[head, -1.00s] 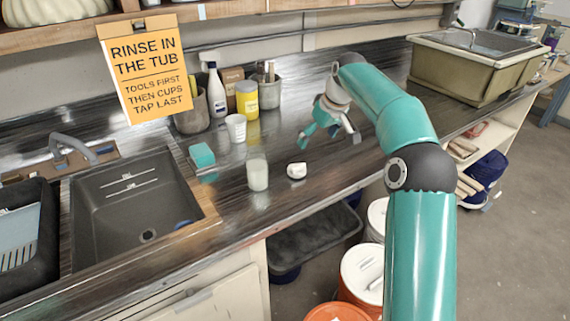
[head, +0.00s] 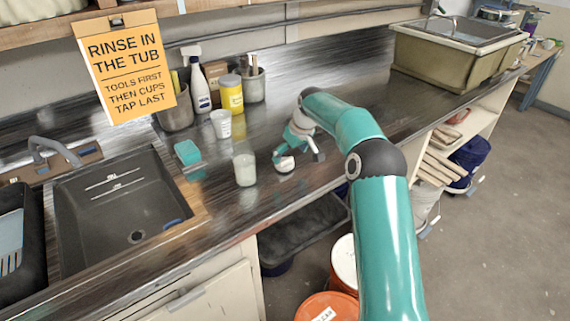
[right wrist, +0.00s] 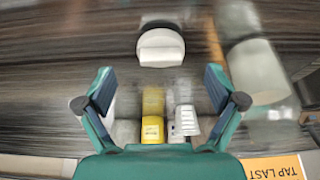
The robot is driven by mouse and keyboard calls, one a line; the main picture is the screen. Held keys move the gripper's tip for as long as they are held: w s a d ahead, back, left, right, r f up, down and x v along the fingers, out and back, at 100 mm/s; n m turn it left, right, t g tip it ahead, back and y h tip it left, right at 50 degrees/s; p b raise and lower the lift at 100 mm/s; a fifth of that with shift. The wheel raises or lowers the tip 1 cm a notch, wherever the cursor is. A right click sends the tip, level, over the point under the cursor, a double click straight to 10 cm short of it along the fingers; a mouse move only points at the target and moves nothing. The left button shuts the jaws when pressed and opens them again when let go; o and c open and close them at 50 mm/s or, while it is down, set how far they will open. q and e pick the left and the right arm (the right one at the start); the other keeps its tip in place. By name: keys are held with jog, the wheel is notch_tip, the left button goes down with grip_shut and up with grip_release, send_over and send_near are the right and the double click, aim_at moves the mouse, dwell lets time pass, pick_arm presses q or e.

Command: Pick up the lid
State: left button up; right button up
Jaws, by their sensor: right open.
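The lid (head: 285,166) is small, white and round, with a raised grip bar across its top in the right wrist view (right wrist: 160,46). It lies on the dark counter (head: 330,88), right of a whitish translucent jar (head: 245,171). My right gripper (head: 298,157) is open and empty, just at the lid in the head view. In the right wrist view, the lid shows just beyond my spread fingertips (right wrist: 158,78), centred between them. Whether a finger touches it I cannot tell. My left gripper is not in view.
A white cup (head: 221,124), a yellow jar (head: 231,94), a spray bottle (head: 200,90) and a teal sponge (head: 187,152) stand behind and left. A sink (head: 120,205) is at left, a tub (head: 440,62) at far right. Counter right of my gripper is clear.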

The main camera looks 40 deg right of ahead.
aim_at(287, 159)
jog(key=p+x, duration=0.1)
jog(key=x, duration=0.3)
jog(key=shift+w+f, duration=0.2)
jog(key=shift+f, duration=0.05)
jog(key=c, duration=0.9)
